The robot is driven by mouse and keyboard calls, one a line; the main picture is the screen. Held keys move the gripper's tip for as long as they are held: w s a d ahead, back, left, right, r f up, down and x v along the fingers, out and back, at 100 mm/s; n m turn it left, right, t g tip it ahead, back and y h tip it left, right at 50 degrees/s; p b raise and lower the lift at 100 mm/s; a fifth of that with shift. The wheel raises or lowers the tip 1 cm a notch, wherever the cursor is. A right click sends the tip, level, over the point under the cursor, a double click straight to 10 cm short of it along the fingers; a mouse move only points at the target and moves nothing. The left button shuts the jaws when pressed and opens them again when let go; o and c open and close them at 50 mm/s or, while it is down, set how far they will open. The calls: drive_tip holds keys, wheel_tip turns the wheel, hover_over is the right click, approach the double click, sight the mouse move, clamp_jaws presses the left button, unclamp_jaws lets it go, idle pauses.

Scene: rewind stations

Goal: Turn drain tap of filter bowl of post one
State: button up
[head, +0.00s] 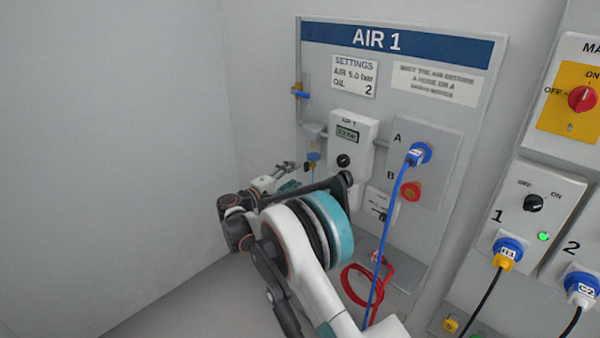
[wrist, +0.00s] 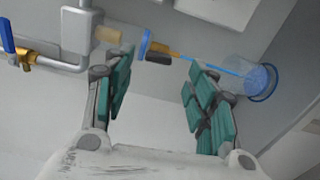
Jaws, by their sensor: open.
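The filter bowl (head: 313,156) of the AIR 1 post hangs low on the left side of the panel, with a blue lower part. In the wrist view, turned sideways, the bowl's blue end (wrist: 145,43) shows near the top. The drain tap (wrist: 158,57) is a small dark lever beside a brass-coloured stem below that end. My gripper (head: 287,177) is open and empty, just below and left of the bowl. In the wrist view my gripper (wrist: 160,62) has its teal fingers to either side of the tap. I cannot tell any contact or the remaining depth.
A blue tube (wrist: 212,65) runs from the tap to a clear cup with blue contents (wrist: 248,80). A blue-handled valve (head: 300,94) sits above the bowl. A blue cable (head: 385,235) and a red coiled hose (head: 355,287) hang right of my arm. The left wall is bare.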

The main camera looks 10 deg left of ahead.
drive_tip(key=v, duration=0.6)
drive_tip(key=shift+s+a, duration=0.2)
drive_tip(key=shift+s, duration=0.05)
drive_tip(key=shift+d+r, duration=0.1)
